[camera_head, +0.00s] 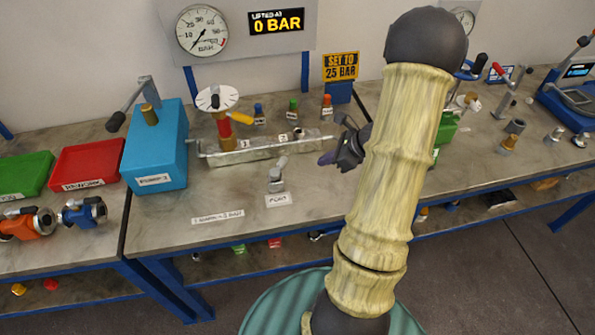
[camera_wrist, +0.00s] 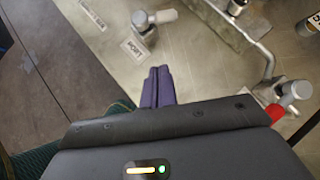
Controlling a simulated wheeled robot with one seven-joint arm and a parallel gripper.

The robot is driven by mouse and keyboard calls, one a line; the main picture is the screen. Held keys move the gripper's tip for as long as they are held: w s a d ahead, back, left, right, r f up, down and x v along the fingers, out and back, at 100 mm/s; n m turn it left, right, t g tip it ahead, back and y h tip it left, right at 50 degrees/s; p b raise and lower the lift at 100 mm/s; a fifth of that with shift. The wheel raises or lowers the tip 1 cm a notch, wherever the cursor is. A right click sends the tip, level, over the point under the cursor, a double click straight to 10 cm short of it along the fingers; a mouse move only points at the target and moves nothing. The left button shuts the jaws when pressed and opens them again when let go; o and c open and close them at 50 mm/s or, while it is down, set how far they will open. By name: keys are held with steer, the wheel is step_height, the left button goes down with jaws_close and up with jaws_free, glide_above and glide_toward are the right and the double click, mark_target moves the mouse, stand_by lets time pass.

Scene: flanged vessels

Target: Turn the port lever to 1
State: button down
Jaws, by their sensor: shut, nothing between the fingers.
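The port lever (camera_head: 277,176) is a small grey handle on a grey body, standing on the bench in front of the clear block. Its white label (camera_head: 277,200) reads PORT. In the wrist view the lever (camera_wrist: 147,20) is near the top, beyond the label (camera_wrist: 134,49). My gripper (camera_head: 328,159) has dark purple fingers and is to the right of the lever, apart from it. In the wrist view the fingertips (camera_wrist: 158,72) are together and empty, just short of the label. Numbered tags, one seemingly 1 (camera_head: 244,143) and one 2 (camera_head: 282,138), sit on the block.
The clear block (camera_head: 235,158) with a metal rail lies behind the lever. A blue pump box (camera_head: 154,150) with a handle stands left. A gauge (camera_head: 202,31) and a 0 BAR display (camera_head: 276,21) hang behind. Bench left of the lever is clear apart from a flat label (camera_head: 217,216).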

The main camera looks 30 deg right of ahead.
mark_target(281, 165)
steer(key=shift+d+f+m+t, duration=0.2)
steer(key=shift+d+m+t, duration=0.1)
steer(key=shift+d+m, duration=0.4)
steer(key=shift+w, duration=0.1)
steer(key=p+x, duration=0.1)
steer(key=x, duration=0.9)
steer(key=shift+w+f+p, duration=0.1)
steer(key=shift+p, duration=0.25)
steer(key=shift+w+a+p, duration=0.65)
steer(key=shift+w+a, duration=0.15)
steer(key=shift+w, duration=0.2)
steer(key=shift+w+a, duration=0.35)
steer(key=shift+w, duration=0.15)
steer(key=shift+w, duration=0.15)
